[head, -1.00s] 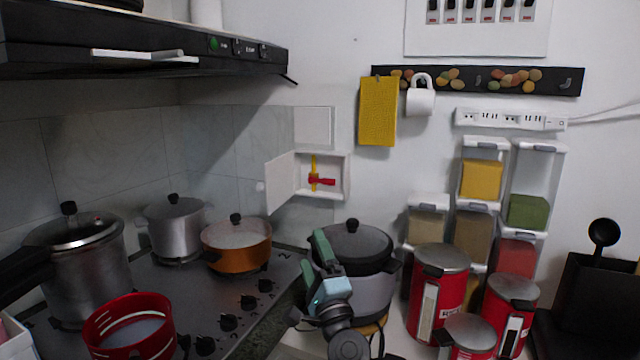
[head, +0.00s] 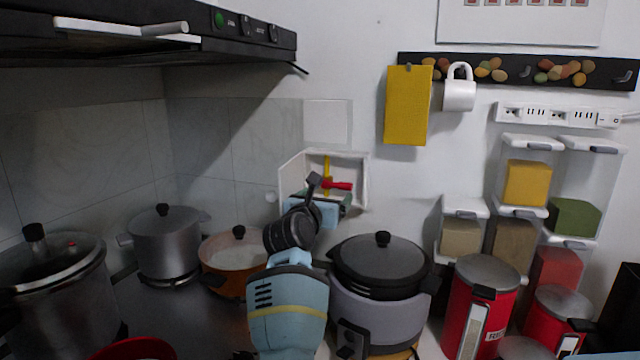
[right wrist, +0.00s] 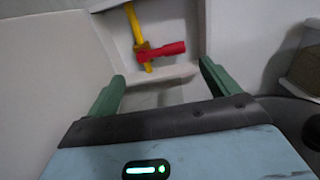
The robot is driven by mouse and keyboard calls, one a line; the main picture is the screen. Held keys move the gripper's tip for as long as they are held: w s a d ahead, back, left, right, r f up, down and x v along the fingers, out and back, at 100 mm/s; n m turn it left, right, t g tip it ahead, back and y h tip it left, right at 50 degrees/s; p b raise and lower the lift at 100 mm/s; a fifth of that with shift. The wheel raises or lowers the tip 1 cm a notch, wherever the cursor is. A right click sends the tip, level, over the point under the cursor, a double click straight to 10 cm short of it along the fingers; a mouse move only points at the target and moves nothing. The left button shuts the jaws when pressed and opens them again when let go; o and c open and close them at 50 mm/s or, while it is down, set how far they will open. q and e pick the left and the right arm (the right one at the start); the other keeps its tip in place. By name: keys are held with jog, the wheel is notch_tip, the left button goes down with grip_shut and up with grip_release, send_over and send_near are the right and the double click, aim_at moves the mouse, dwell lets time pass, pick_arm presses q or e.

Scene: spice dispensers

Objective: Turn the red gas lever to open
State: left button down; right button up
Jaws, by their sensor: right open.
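The red gas lever (head: 339,185) sits in a white wall box (head: 364,182) whose door (head: 291,176) stands open to the left. The lever points sideways to the right, across the upright yellow pipe (head: 326,164). In the right wrist view the red lever (right wrist: 166,50) and the yellow pipe (right wrist: 132,20) show beyond the fingertips. My right gripper (head: 328,203) is just below and in front of the box, partly hidden by its own wrist. Its green fingers (right wrist: 161,75) are open and empty, apart from the lever. My left gripper is not in view.
A lidded cooker (head: 382,265) stands right of my right arm, and an orange pot (head: 236,252) stands left of it. The range hood (head: 150,45) overhangs the upper left. A yellow cloth (head: 408,105) and a white mug (head: 459,92) hang at upper right.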

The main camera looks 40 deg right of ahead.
aim_at(337, 186)
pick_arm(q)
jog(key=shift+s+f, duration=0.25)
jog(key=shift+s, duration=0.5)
pick_arm(e)
jog(key=shift+x, duration=3.8)
jog(key=shift+s+d+r, duration=0.1)
jog(key=shift+s+r, duration=0.05)
jog(key=shift+s, duration=0.05)
jog(key=shift+c, duration=0.2)
